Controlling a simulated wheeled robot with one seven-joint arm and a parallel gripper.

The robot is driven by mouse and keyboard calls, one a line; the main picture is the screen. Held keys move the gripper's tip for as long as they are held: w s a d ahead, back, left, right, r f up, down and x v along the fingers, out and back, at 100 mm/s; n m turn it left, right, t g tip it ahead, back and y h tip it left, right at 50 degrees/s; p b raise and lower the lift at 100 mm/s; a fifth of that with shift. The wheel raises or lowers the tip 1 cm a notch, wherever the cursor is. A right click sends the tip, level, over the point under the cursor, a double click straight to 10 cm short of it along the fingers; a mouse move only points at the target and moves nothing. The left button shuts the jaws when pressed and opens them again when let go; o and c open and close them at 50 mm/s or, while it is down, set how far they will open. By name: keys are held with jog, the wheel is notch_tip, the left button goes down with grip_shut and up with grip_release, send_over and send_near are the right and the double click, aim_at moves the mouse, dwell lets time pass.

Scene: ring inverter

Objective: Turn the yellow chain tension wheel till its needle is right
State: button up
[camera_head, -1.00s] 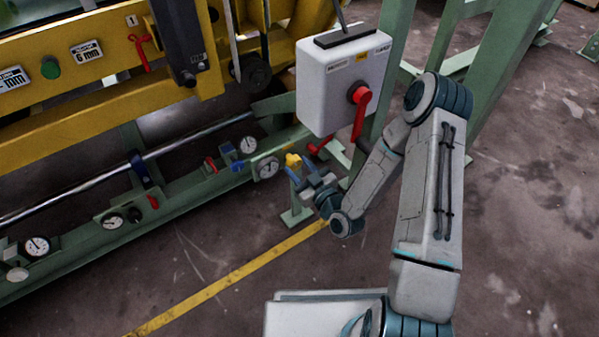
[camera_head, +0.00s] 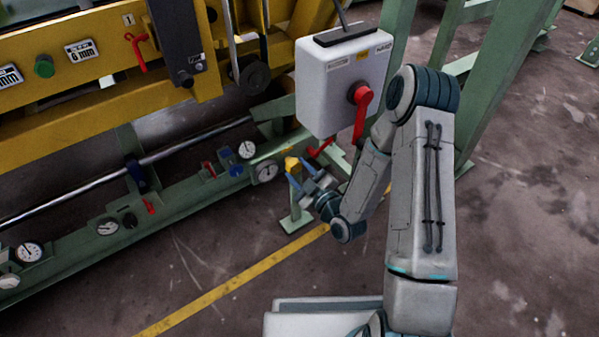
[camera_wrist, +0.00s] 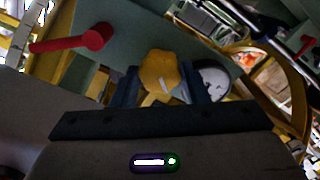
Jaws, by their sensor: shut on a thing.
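The yellow wheel (camera_head: 291,164) is on the green frame at the right end of a row of gauges. In the wrist view the lobed wheel (camera_wrist: 159,72) sits between the two fingers, with a pale mark on its face. My gripper (camera_head: 294,170) is shut on it; the blue fingers also show in the wrist view (camera_wrist: 165,84), one on each side. A white dial gauge (camera_head: 265,171) is just left of the wheel, and it is partly hidden behind a finger in the wrist view (camera_wrist: 211,78). I cannot read its needle.
A red lever (camera_head: 320,149) is close to the right of the wheel, and it shows in the wrist view (camera_wrist: 75,40). A grey switch box (camera_head: 340,85) with a red handle (camera_head: 361,108) hangs above. Several other gauges line the green beam to the left. The floor in front is clear.

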jog(key=o, duration=1)
jog(key=shift+c, duration=0.2)
jog(key=shift+s+d, duration=0.1)
jog(key=p+v, duration=0.5)
jog(key=v, duration=0.8)
jog(key=shift+s+d+p, duration=0.2)
jog(key=shift+s+p, duration=0.05)
jog(key=shift+p, duration=0.15)
jog(key=shift+r, duration=0.1)
